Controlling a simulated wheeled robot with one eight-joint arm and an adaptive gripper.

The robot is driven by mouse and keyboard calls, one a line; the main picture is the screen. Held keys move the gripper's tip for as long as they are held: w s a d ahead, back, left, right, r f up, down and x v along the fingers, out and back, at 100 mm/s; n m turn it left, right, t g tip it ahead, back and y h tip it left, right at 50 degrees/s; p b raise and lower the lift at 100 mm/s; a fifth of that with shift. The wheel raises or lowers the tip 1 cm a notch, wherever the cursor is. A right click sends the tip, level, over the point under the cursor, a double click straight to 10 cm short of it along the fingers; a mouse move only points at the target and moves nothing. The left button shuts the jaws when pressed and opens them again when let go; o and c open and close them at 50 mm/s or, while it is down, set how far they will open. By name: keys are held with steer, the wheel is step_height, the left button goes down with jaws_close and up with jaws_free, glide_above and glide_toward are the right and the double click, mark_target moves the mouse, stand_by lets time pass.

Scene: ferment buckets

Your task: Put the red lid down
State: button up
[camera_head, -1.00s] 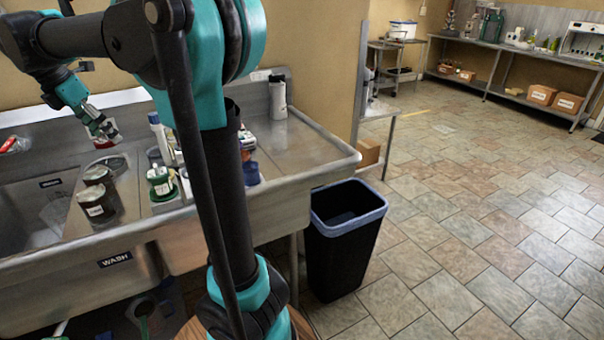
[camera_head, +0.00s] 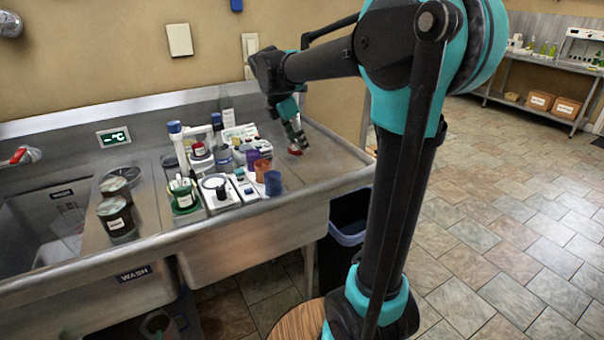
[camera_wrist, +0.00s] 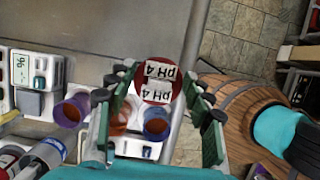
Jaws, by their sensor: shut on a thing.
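My gripper (camera_head: 294,145) is over the bare right part of the steel sink counter (camera_head: 325,160), to the right of the crowded bottles and cups. It is shut on the red lid (camera_head: 296,152), which shows as a small red spot under the fingers. In the wrist view the round red lid (camera_wrist: 149,67) lies between the green fingertips (camera_wrist: 160,85), with white "pH 4" labels on its face. The lid appears above the counter; the exact gap is unclear.
Purple, orange and blue cups (camera_head: 273,183) stand close to the left, with bottles and instruments behind. Two dark jars (camera_head: 115,217) stand further left beside the sink basin. A black bin (camera_head: 345,225) is below the counter's right end. The counter beside the gripper is clear.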

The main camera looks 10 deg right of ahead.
mark_target(301, 180)
step_height(301, 180, down, 11)
steer(key=shift+f, duration=0.1)
stand_by(0.3)
steer(key=shift+f, duration=0.1)
steer(key=o, duration=0.5)
steer(key=v, duration=1.2)
steer(key=shift+a, duration=0.1)
